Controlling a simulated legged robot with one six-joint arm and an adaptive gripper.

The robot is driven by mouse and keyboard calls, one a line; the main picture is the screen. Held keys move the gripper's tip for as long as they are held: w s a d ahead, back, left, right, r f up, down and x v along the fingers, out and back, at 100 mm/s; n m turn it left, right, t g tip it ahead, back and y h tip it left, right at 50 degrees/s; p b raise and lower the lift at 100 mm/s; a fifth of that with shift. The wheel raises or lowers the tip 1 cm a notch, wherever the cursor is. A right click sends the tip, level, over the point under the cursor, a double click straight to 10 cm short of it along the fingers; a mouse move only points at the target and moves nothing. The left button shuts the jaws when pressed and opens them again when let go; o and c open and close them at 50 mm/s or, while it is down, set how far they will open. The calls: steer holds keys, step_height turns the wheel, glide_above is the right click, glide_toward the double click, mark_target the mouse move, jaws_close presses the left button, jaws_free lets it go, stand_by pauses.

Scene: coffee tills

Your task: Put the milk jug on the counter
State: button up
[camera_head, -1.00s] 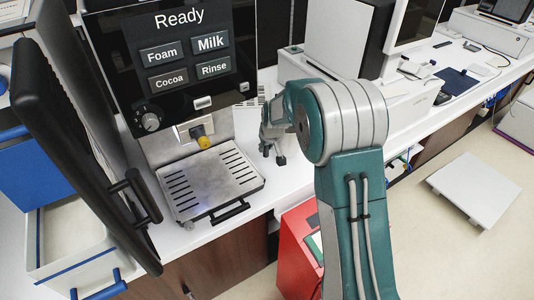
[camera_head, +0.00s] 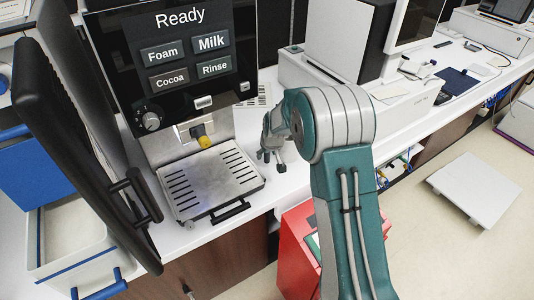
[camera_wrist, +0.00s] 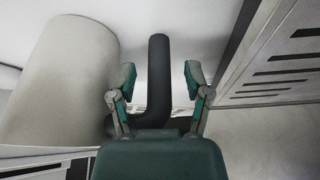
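In the wrist view a pale grey cylinder, which looks like the milk jug (camera_wrist: 62,85), fills the left side. Its dark bent handle (camera_wrist: 158,55) stands out to its right. My gripper (camera_wrist: 159,78) is open, with one finger on each side of the handle and visible gaps between. In the head view my gripper (camera_head: 272,161) is low over the white counter (camera_head: 288,190), just right of the drip tray (camera_head: 212,178). The jug cannot be made out in the head view; my arm may hide it.
The coffee machine (camera_head: 180,60) stands behind the drip tray, its screen reading "Ready". The slotted tray also shows at right in the wrist view (camera_wrist: 285,62). A dark panel (camera_head: 85,140) is at left. A red box (camera_head: 297,255) stands below the counter edge.

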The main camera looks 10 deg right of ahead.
steer(key=shift+r, duration=0.1)
steer(key=s+d+r+m, duration=0.1)
steer(key=s+d+r, duration=0.2)
steer(key=s+r, duration=1.85)
steer(key=s+d+r+m+t+h, duration=0.1)
steer(key=s+r, duration=0.1)
steer(key=s, duration=1.4)
steer(key=shift+s+r+m, duration=0.35)
steer(key=shift+s+m, duration=0.05)
steer(key=shift+d, duration=0.1)
steer(key=shift+c, duration=0.4)
